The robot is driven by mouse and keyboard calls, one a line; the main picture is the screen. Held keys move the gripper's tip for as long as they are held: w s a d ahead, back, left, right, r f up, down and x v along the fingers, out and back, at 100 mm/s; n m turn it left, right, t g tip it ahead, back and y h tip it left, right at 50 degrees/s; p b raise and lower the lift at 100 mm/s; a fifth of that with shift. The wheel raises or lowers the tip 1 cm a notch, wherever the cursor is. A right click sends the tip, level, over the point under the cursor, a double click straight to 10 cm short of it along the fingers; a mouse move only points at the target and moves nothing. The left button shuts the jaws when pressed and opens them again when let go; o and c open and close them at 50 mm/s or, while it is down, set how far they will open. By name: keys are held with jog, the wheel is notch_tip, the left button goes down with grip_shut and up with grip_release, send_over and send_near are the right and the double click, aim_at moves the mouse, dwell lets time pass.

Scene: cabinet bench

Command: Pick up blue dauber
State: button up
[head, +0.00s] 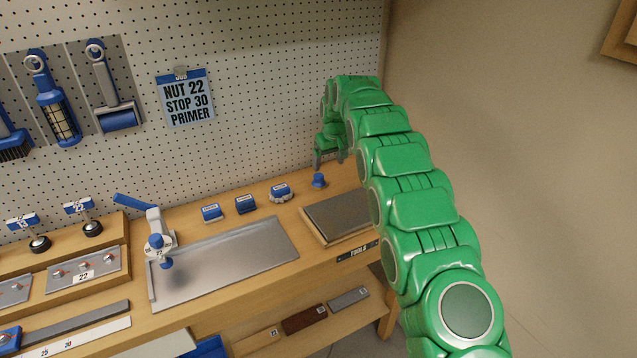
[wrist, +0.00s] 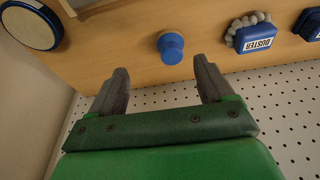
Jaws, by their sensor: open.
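My gripper (head: 328,163) is above the bench, close to the dauber in the head view. In the wrist view my gripper (wrist: 164,78) has its two grey fingers spread wide with nothing between them. The fingers do not appear to touch the dauber.
A duster (wrist: 252,33) sits beside the dauber, with a row of blue-topped blocks (head: 246,204) beyond it. A grey mat in a wooden frame (head: 345,212) lies to the right. The pegboard (head: 270,90) rises behind. A metal plate (head: 230,258) lies in front.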

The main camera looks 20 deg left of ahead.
aim_at(319, 176)
jog(key=shift+w+a+f, duration=0.15)
jog(key=shift+a+f, duration=0.2)
jog(key=shift+a, duration=0.2)
jog(key=shift+w+a+f, duration=0.1)
jog(key=shift+a+f, duration=0.2)
jog(key=shift+a, duration=0.2)
jog(key=shift+w+a+f, duration=0.1)
jog(key=shift+a+f, duration=0.15)
jog(key=shift+f, duration=0.15)
jog(key=shift+x, duration=3.75)
jog(key=shift+a, duration=0.1)
jog(key=shift+c, duration=0.2)
jog(key=c, duration=1.2)
jog(key=shift+o, duration=0.2)
jog(key=shift+r, duration=0.15)
